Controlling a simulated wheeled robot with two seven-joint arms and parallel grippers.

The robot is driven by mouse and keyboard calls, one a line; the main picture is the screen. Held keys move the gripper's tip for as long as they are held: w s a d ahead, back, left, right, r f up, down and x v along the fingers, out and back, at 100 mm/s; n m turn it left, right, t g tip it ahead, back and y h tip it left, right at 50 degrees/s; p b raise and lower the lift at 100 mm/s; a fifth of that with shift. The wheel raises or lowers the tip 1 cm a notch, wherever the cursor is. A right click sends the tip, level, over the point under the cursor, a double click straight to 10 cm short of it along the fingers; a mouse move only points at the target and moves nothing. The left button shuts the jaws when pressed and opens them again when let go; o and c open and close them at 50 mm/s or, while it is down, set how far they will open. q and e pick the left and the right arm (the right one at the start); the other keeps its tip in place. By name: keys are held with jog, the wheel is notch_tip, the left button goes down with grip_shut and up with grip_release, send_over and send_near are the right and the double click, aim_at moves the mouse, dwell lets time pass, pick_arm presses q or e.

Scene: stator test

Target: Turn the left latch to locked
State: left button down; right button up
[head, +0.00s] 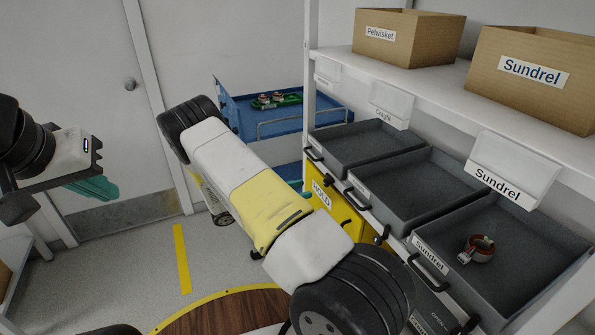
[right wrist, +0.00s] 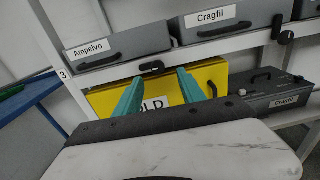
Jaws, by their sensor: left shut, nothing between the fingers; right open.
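In the right wrist view a black latch (right wrist: 152,67) lies roughly level on the white rail above that bin. My right gripper (right wrist: 158,77) is open, its teal fingers pointing at the rail, one to each side of this latch in the picture. I cannot tell if they touch it. A second black latch (right wrist: 280,29) stands more upright further right. My left gripper (head: 100,188) is shut and empty, away from the shelf.
Grey bins (head: 470,235) line the shelf, and one holds a ring-shaped part (head: 478,249). The yellow HOLD bin (right wrist: 210,74) and a dark Cragfil bin (right wrist: 285,86) sit below the rail. Cardboard boxes (head: 410,38) stand above. A blue cart (head: 240,112) stands behind my right arm.

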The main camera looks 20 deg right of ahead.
aim_at(324, 183)
jog(key=shift+t, duration=0.3)
jog(key=d, duration=0.5)
jog(key=w+d, duration=0.1)
jog(key=d, duration=0.1)
jog(key=shift+d+f, duration=0.2)
jog(key=shift+d, duration=0.1)
jog(key=shift+c, duration=0.2)
grip_shut()
